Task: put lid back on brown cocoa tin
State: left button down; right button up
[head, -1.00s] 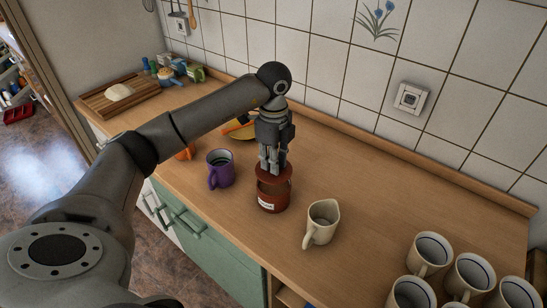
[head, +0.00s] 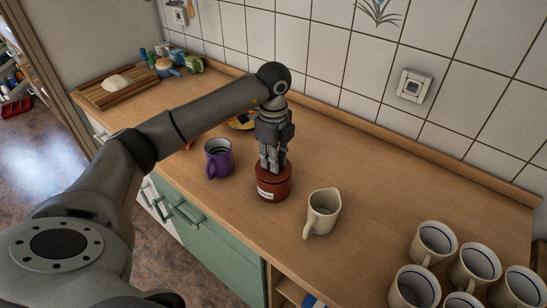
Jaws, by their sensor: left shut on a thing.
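The brown cocoa tin (head: 267,189) stands upright on the wooden counter, its pale label facing me. The reddish-brown lid (head: 284,171) is on top of the tin's mouth, level, with no clear gap between them. I cannot tell whether it is pressed fully down. My left gripper (head: 272,168) points straight down over the tin, its fingers shut on the lid from above. The fingers hide part of the lid's top. My right gripper is out of view.
A purple mug (head: 218,161) stands left of the tin, and a cream jug (head: 322,215) stands close on its right. Several cream mugs (head: 433,241) crowd the lower right. A cutting board (head: 118,91) lies far left. Free counter (head: 390,200) lies right of the jug.

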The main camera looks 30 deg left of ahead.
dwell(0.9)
pick_arm(q)
jog(key=shift+f, duration=0.15)
dwell(1.0)
jog(key=c, duration=1.3)
grip_release()
jog(key=shift+o, duration=0.7)
jog(key=o, duration=0.4)
